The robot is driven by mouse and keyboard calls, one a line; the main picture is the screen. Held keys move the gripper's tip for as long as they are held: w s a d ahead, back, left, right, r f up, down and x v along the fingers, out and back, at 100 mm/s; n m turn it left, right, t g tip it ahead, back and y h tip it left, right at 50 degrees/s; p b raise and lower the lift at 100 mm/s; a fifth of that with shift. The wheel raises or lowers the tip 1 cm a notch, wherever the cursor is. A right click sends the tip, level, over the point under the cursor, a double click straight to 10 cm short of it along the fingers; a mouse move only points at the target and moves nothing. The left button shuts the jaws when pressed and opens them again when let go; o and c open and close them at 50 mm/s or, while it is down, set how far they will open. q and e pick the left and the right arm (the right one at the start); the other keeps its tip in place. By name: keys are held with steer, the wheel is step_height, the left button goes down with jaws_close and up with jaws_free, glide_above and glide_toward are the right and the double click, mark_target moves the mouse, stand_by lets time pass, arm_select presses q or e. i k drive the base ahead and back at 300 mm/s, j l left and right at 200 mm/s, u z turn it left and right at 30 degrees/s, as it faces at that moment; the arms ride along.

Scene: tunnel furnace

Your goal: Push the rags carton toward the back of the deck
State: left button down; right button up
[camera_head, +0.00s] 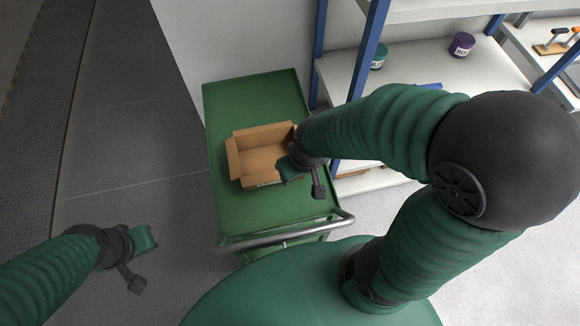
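An open brown carton (258,161) sits on the green deck (233,204) of a cart, around the middle of its length. Its flaps are folded out and it looks empty inside from here. Some dark print shows low on its near side, too small to read. My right gripper (286,172) is over the carton's near right corner and hides part of it; I cannot tell whether it touches. Its fingers are too small and covered to judge. My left gripper (146,240) hangs over the floor left of the cart, apart from everything.
The cart's metal handle (290,233) crosses its near end. The deck behind the carton (257,95) is bare. A white shelf with blue posts (370,50) stands close on the right, holding a teal tub (378,57) and a purple tub (461,45). The floor at left is clear.

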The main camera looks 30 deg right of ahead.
mark_target(253, 153)
steer(key=i+j+z, duration=0.25)
steer(key=j, duration=0.25)
steer(key=j+z, duration=0.2)
steer(key=j, duration=0.25)
steer(key=i+j+z, duration=0.1)
steer(key=j+z, duration=0.15)
steer(key=j, duration=0.25)
